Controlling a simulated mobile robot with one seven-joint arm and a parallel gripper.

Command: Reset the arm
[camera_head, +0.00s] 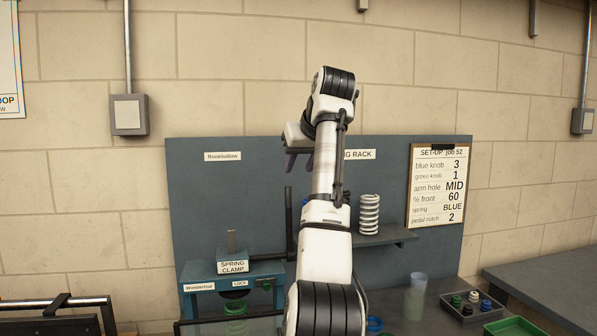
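My white and black arm rises from the bottom centre of the head view, bends at an elbow near the top, and reaches away toward the blue-grey back panel. My gripper (298,161) shows only partly, left of my forearm, with purplish fingers pointing down. The forearm hides part of it, so I cannot tell whether it is open or shut. I see nothing hanging from it.
A white spring (369,214) stands on the rack shelf (395,236) right of my arm. A tray (472,307) of knobs and a translucent cup (416,290) are at lower right. A set-up sheet (437,185) hangs behind.

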